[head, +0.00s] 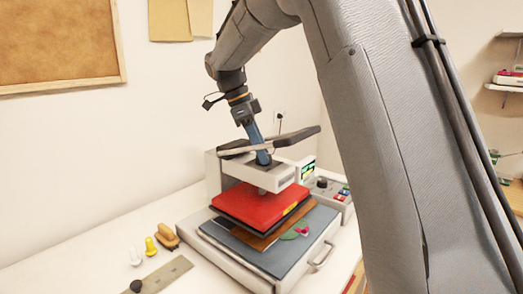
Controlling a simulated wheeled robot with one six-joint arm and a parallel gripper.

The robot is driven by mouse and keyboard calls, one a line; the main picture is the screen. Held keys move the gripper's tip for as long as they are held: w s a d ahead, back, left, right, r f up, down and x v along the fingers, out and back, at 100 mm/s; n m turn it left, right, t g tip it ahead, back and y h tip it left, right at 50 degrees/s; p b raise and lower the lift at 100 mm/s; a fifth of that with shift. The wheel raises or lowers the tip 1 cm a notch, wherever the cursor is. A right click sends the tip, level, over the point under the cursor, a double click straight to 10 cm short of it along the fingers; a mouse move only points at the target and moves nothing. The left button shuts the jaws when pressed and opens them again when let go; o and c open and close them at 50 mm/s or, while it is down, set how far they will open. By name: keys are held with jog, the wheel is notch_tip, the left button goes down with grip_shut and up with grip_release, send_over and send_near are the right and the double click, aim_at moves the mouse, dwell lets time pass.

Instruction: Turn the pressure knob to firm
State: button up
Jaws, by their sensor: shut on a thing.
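A heat press with a pale head (280,182) and a red upper plate (262,204) stands on the white table. My gripper (263,159) comes down from above, slightly tilted, with its blue part reaching the top of the press head behind the lever handle (297,136). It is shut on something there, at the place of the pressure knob. The knob itself is hidden by my gripper and the handle, so its setting cannot be read. The red plate is raised above the grey lower bed (262,258).
A brown board and a green and pink piece (301,230) lie on the bed. A control box with a lit screen (308,171), a black dial (322,183) and coloured buttons stands right of the press.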

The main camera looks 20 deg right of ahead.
jog(key=shift+f+m+g, duration=0.1)
jog(key=shift+m+g, duration=0.2)
jog(key=shift+m, duration=0.4)
jog(key=o, duration=1)
jog(key=shift+a, duration=0.1)
jog(key=shift+o, duration=0.2)
jog(key=shift+w, duration=0.1)
jog(key=b+v, duration=0.1)
jog(key=v, duration=0.6)
jog(key=shift+r+b, duration=0.35)
jog(key=shift+r, duration=0.1)
